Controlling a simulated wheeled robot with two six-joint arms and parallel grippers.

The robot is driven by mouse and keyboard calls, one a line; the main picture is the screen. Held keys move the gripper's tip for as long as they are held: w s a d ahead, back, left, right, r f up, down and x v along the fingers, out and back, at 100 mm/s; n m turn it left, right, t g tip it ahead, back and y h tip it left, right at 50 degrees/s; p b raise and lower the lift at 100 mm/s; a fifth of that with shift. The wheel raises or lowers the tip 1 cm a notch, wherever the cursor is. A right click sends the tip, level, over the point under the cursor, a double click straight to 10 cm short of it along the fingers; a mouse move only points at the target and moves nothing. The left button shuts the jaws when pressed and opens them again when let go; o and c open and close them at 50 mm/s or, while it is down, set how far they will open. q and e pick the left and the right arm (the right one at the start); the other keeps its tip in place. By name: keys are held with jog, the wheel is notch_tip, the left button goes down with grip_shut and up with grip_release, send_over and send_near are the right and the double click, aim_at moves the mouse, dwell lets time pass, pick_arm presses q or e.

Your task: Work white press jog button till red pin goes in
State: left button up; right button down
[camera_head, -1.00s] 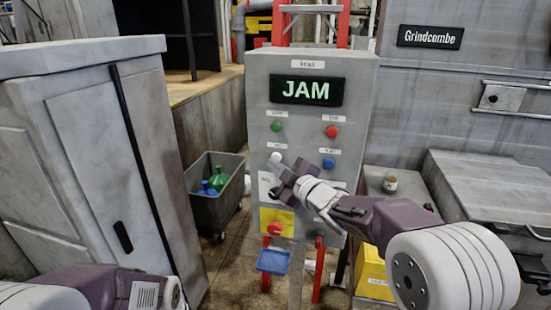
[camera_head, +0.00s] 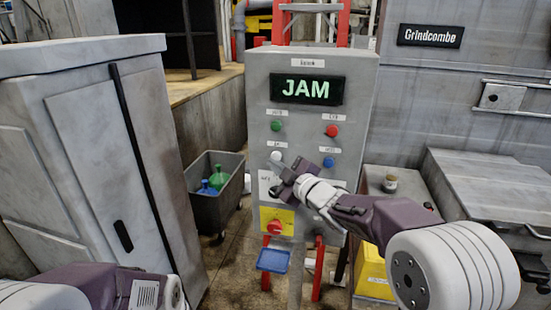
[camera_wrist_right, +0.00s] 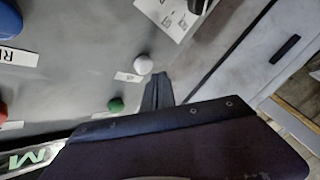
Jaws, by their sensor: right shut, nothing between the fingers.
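The white button (camera_head: 275,157) sits on the grey control panel (camera_head: 355,110), below the green button and left of the blue one. My right gripper (camera_head: 281,180) is shut and empty, just below and in front of the white button. In the right wrist view the white button (camera_wrist_right: 143,65) shows close beside the tips of my shut fingers (camera_wrist_right: 157,88). A small gap seems to separate them; contact cannot be told. The display (camera_head: 307,90) reads JAM in green. I cannot make out a red pin. My left gripper is out of view; only its arm shows at lower left.
Green (camera_head: 276,126), red (camera_head: 332,131) and blue (camera_head: 329,163) buttons share the panel. A red knob on a yellow plate (camera_head: 275,227) is below my gripper. A grey cabinet (camera_head: 90,150) stands left, and a bin (camera_head: 205,210) with bottles stands between.

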jog(key=shift+w, duration=0.1)
dwell(0.7)
jog(key=shift+w+d, duration=0.15)
jog(key=shift+w, duration=0.15)
jog(key=shift+w+d+p, duration=0.15)
jog(key=shift+w+p, duration=0.25)
jog(key=shift+w, duration=0.1)
dwell(0.7)
jog(key=shift+s, duration=0.1)
dwell(1.9)
jog(key=shift+s+a+b, duration=0.25)
jog(key=shift+s+b, duration=0.4)
jog(key=shift+s, duration=0.15)
